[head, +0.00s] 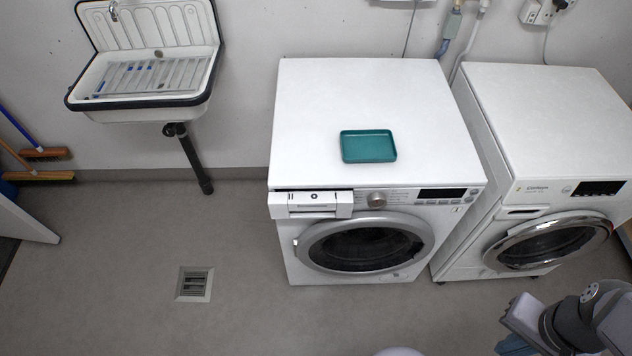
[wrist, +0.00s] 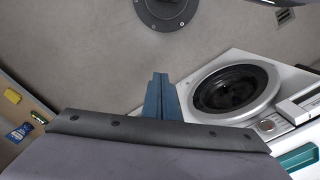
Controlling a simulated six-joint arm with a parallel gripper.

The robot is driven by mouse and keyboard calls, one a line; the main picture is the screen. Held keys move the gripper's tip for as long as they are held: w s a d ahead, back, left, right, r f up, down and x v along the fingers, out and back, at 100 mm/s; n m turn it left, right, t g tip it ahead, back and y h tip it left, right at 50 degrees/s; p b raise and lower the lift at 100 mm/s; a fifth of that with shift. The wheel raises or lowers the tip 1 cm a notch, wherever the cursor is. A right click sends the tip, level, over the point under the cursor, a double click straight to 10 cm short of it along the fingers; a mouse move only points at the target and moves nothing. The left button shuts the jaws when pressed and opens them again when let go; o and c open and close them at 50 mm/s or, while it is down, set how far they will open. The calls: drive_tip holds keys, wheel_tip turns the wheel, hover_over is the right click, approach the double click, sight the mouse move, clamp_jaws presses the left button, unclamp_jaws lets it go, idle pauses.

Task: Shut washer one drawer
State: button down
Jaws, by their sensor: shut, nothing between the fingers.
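The left washer (head: 375,85) is white, with a round chrome-rimmed door (head: 365,243) that looks shut. Its detergent drawer (head: 311,205) is at the top left of the front and stands pulled out, with marked compartments showing on top. The drawer also shows at the right edge of the wrist view (wrist: 302,104), beyond the knob (wrist: 268,125). My gripper (wrist: 160,77) has blue fingers that are together and empty, well apart from the drawer. In the head view my gripper is low at the right, in front of the right washer, partly cut off by the frame.
A teal tray (head: 368,146) lies on the left washer's top. A second washer (head: 540,120) stands close on the right, its door shut. A sink (head: 150,75) hangs on the wall at left. Floor with a drain (head: 194,284) is clear in front and left.

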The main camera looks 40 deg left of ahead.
drive_tip(key=s+a+f+n+g+h+p, duration=0.1)
drive_tip(key=s+a+f+n+g+p, duration=0.15)
drive_tip(key=s+a+n, duration=0.4)
drive_tip(key=n+t+y+p, duration=0.1)
drive_tip(key=n+t+p, duration=0.15)
drive_tip(key=n, duration=1.35)
hover_over(339, 200)
drive_tip(key=s+d, duration=0.1)
drive_tip(key=s, duration=0.2)
drive_tip(key=f, duration=0.2)
drive_tip(key=shift+s+d+r+n+b, duration=0.1)
drive_tip(key=shift+d+n+b, duration=0.2)
drive_tip(key=shift+n, duration=0.85)
drive_tip(key=shift+s+d+r+n+b, duration=0.15)
drive_tip(key=shift+d+n, duration=0.2)
drive_tip(key=shift+n, duration=0.75)
drive_tip(key=shift+w+f, duration=0.1)
drive_tip(key=shift+f, duration=0.2)
